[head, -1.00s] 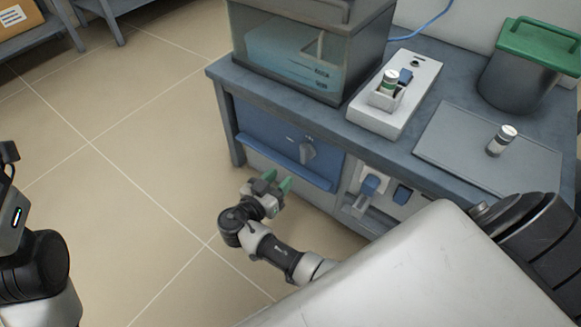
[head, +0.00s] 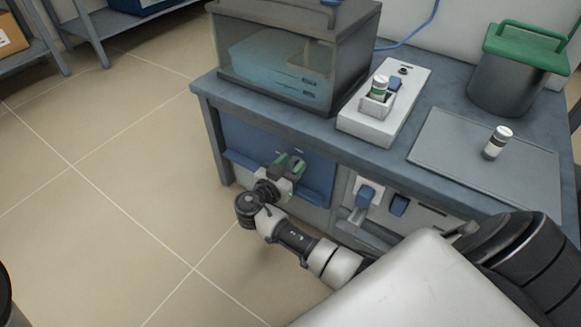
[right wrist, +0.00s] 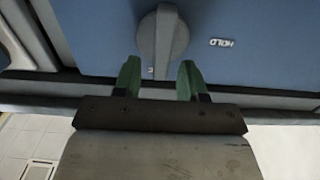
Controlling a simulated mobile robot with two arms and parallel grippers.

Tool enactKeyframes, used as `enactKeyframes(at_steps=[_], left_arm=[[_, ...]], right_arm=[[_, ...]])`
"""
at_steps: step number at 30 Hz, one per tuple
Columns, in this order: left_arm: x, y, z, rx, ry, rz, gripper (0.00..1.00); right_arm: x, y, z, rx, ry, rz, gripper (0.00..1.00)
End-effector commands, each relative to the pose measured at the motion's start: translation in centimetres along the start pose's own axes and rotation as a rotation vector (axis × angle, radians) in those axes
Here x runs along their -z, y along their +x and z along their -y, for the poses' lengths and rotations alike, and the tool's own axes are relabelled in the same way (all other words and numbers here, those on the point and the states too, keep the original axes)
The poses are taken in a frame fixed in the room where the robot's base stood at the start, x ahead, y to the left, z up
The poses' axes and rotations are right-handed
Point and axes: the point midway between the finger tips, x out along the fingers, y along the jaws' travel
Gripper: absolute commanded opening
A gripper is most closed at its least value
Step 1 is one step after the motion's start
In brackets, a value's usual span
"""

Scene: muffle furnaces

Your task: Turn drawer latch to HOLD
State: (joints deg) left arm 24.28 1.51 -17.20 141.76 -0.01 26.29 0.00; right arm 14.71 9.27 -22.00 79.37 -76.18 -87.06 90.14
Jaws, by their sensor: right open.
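The drawer latch (right wrist: 163,42) is a round grey knob with a raised bar on the blue drawer front (right wrist: 90,35). In the right wrist view its bar stands upright, and a HOLD label (right wrist: 222,42) is printed to its right, away from the bar's ends. My right gripper (right wrist: 160,78) is open, its green fingertips spread on either side of the bar's lower end. Nothing is held, and contact cannot be told. In the head view my right gripper (head: 290,163) is at the drawer front (head: 240,140) and mostly hides the latch. My left gripper is out of view.
A ledge (head: 245,170) runs along the drawer's lower edge. A blue switch and lever unit (head: 365,195) sits right of the drawer. On the bench stand a glass-sided box (head: 275,65), a white holder with a vial (head: 385,115) and a green-lidded bin (head: 515,75).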

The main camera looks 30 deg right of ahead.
Motion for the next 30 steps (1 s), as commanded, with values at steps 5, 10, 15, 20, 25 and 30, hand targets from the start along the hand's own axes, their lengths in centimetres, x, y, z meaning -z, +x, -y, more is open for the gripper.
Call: enactKeyframes(at_steps=[5,10,15,20,25,30], left_arm=[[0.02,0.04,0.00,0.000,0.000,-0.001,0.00],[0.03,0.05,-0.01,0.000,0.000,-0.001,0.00],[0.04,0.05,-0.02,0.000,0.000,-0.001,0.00],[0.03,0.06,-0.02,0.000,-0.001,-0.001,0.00],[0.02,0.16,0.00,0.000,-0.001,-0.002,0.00],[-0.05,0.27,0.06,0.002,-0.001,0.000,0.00]], right_arm=[[0.04,0.07,0.01,0.000,0.000,0.000,0.41],[0.02,0.05,0.01,0.000,0.000,0.000,0.26],[0.00,0.03,0.00,0.000,-0.001,0.000,0.00],[-0.01,0.02,0.00,0.000,-0.003,0.001,0.00],[0.01,0.01,0.07,0.000,-0.030,0.001,0.00],[0.03,-0.02,0.30,0.001,-0.108,0.002,0.00]])
